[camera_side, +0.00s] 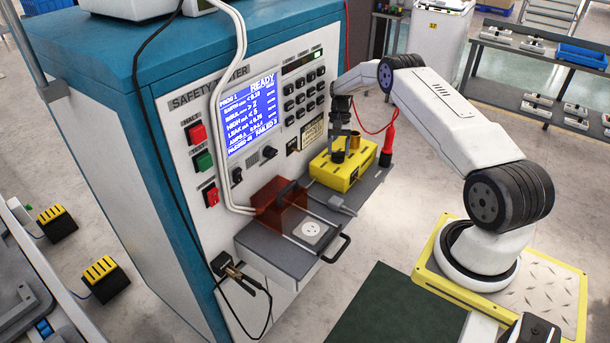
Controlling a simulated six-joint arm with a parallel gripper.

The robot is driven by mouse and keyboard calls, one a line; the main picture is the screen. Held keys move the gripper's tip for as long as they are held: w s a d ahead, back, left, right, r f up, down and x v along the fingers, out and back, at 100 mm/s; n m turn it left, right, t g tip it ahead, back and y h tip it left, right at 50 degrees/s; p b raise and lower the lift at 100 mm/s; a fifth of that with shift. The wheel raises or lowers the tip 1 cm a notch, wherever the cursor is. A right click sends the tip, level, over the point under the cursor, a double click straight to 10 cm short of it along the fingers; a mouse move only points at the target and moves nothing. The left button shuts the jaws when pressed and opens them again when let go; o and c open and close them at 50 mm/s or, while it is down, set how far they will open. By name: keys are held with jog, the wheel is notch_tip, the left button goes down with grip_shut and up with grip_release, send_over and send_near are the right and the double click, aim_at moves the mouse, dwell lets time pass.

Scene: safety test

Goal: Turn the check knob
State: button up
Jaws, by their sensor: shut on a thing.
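The yellow check box (340,178) sits on the grey shelf at the front of the safety tester. A small dark knob (338,157), which I take to be the check knob, stands on its top face. My gripper (339,151) points down at the box from above, its dark fingers shut on the knob. The fingers hide much of the knob, so its turn angle cannot be told. A brass-coloured post (354,141) stands on the box just right of the fingers.
A red-handled probe (389,138) stands upright right of the box, with a red cable nearby. A drawer with a socket (311,229), a tilted orange cover (281,203) and a black handle (338,250) lie in front. The tester's screen (251,112) reads READY.

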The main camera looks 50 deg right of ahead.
dwell(0.4)
jog(key=o, duration=1.3)
jog(key=shift+r, duration=0.15)
jog(key=shift+v, duration=3.75)
jog(key=c, duration=0.5)
jog(key=shift+c, duration=0.2)
